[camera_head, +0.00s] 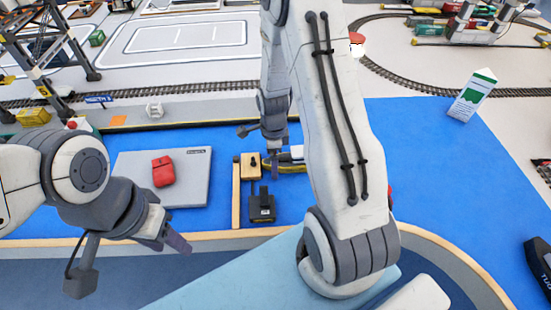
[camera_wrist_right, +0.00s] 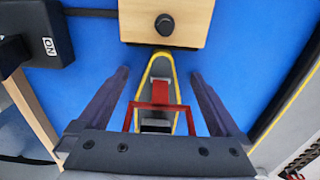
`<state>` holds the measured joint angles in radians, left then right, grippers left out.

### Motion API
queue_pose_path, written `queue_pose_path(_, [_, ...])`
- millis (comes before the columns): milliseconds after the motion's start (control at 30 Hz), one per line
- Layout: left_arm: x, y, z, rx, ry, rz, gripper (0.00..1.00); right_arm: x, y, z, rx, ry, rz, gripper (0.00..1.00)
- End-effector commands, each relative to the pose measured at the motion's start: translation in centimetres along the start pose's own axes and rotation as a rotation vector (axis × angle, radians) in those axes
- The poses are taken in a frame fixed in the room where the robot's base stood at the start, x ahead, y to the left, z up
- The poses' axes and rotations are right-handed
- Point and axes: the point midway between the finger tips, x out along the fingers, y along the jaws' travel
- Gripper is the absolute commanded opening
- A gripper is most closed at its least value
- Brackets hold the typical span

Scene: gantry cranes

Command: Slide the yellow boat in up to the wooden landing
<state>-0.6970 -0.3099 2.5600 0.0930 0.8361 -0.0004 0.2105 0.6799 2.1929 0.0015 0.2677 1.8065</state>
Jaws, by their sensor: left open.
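The yellow boat (camera_head: 292,167) lies on the blue surface, partly hidden by my right arm. In the right wrist view the boat (camera_wrist_right: 160,75) has a yellow rim, a grey deck and a red frame. Its bow points at the wooden landing (camera_wrist_right: 190,22), a pale block with a black knob, with almost no gap; I cannot tell if they touch. The landing (camera_head: 250,165) sits left of the boat in the head view. My right gripper (camera_wrist_right: 160,78) is open, one finger each side of the boat, apart from its hull. My left gripper (camera_head: 178,241) is open and empty at the near left.
A black box (camera_head: 261,207) stands just in front of the landing, beside a wooden strip (camera_head: 236,200). A grey plate (camera_head: 190,190) with a red object (camera_head: 163,171) lies to the left. A white-and-green carton (camera_head: 473,95) stands at right.

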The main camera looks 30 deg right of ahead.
Motion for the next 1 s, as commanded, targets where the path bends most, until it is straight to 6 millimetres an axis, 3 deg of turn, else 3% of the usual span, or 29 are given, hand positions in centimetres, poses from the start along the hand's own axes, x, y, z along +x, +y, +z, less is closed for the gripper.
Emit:
queue_pose_path(333, [-0.1,0.0,0.0,0.0,0.0,0.0,0.5,-1.0,-0.1,-0.4,0.006,0.0,-0.003,1.0])
queue_pose_path(700, [-0.4,0.0,0.0,0.0,0.0,0.0,0.5,-8.0,-0.1,-0.3,0.005,-0.001,-0.005,1.0])
queue_pose_path(1000, [-0.5,0.0,0.0,0.0,0.0,0.0,0.5,-10.4,-0.1,-0.2,0.004,0.0,0.0,1.0])
